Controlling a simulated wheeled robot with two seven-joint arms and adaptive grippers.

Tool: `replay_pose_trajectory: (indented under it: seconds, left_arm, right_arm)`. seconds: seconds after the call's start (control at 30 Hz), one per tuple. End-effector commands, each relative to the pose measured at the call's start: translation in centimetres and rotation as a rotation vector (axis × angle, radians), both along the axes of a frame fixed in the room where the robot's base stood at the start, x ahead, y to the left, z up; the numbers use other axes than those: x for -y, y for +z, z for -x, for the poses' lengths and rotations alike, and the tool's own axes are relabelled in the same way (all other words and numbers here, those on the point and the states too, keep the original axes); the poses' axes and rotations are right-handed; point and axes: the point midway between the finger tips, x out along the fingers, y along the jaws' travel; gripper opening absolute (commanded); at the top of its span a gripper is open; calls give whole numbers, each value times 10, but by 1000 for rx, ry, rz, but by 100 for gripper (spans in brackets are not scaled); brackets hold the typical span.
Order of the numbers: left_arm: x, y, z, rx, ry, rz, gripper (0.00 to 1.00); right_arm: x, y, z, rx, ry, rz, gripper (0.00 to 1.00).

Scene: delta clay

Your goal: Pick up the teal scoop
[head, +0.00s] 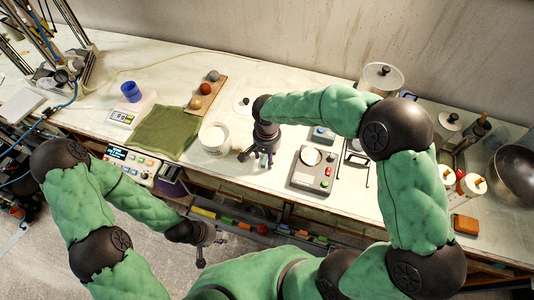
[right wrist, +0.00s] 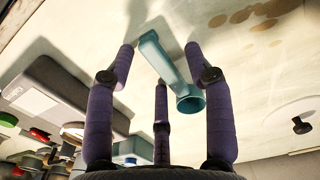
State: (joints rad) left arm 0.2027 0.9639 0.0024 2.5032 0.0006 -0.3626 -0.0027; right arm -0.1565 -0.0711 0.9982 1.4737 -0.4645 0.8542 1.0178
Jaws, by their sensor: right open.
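The teal scoop (right wrist: 170,66) lies on the pale worktop in the right wrist view. Its handle points up and left, and its round cup is at the lower right end. My right gripper (right wrist: 160,54) is open, with its purple fingers spread on either side of the scoop and a third finger below it. I see no grip on the scoop. In the head view my right gripper (head: 259,155) is over the worktop near its front part, and I cannot make out the scoop there. My left gripper (head: 206,242) hangs in front of the table, empty, its fingers apart.
A white tub (head: 215,138) stands left of my right gripper. A grey device (head: 313,171) with a round plate stands to its right. A green cloth (head: 165,133), a scale (head: 123,117) and a wooden board (head: 205,97) lie further left. A lidded pot (head: 382,77) and a metal bowl (head: 515,173) are right.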

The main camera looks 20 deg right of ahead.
Motion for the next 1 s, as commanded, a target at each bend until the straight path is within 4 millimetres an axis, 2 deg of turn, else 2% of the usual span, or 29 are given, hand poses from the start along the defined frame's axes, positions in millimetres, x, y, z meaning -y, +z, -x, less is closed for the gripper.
replay_pose_trajectory:
  seconds: [0.1, 0.13, 0.27, 0.3, 0.77, 1.0]
  left_arm:
    - [0, 1, 0, 0, 0, 0, 40]
    - [0, 1, 0, 0, 0, 0, 40]
    - [0, 1, 0, 0, 0, 0, 40]
    - [0, 1, 0, 0, 0, 0, 40]
    - [0, 1, 0, 0, 0, 0, 40]
    - [0, 7, 0, 0, 0, 0, 40]
  right_arm:
    - [0, 1, 0, 1, 0, 0, 53]
    - [0, 1, 0, 1, 0, 0, 47]
    - [0, 1, 0, 1, 0, 0, 11]
    - [0, 1, 0, 1, 0, 0, 6]
    - [0, 4, -1, 1, 0, 0, 5]
    - [0, 28, -1, 4, 0, 0, 5]
